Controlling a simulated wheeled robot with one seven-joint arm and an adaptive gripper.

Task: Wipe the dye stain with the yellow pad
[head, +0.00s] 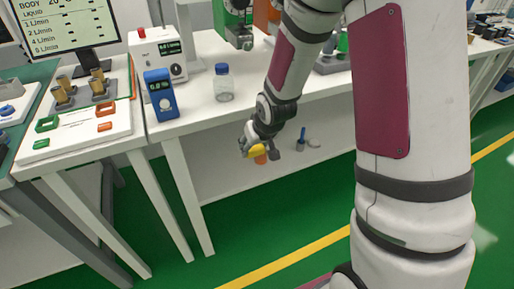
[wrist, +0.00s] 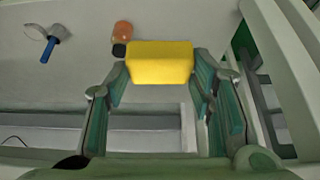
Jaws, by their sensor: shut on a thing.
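My gripper (head: 258,146) is shut on the yellow pad (head: 256,152), in front of the white bench and below its top edge. In the wrist view the yellow pad (wrist: 160,62) sits between the two green-lined fingers of my gripper (wrist: 158,78), at their tips. The pad is a plain yellow block. Just beyond it is an orange item with a dark end (wrist: 122,35), also partly seen under the pad in the head view (head: 261,159). I cannot make out a dye stain in either view.
A blue-handled item (head: 301,138) and a small grey round item (head: 314,143) lie on the white lower shelf (head: 235,185). On the bench top (head: 205,110) stand a blue-capped bottle (head: 223,83) and a blue meter (head: 160,95). A bench leg (head: 186,195) stands left of my gripper.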

